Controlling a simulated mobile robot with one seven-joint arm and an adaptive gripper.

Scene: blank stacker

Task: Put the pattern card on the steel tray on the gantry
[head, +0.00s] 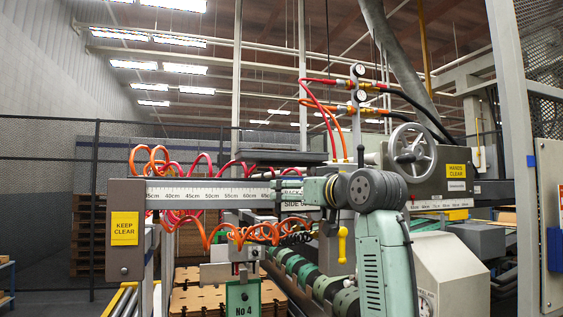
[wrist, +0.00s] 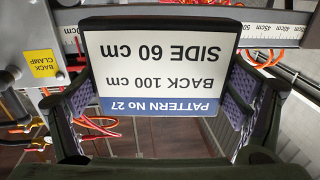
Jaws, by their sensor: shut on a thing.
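The pattern card (wrist: 158,62) is a white plate with a blue band and a dark edge. It reads "PATTERN No 27, BACK 100 cm, SIDE 60 cm", upside down in the wrist view. My gripper (wrist: 163,88) is shut on it, with purple-padded fingers at its two sides. A dark, shallow tray (head: 275,157), apparently the steel tray, lies flat on the gantry, above and behind the card. Its inside is hidden.
A scale beam (head: 222,193) runs across at the card's height, with red and orange coiled hoses around it. A handwheel (head: 412,152) and upright gauges (head: 359,84) stand to the right of the tray. A "No 4" green plate (head: 243,298) hangs below. The space above the tray looks open.

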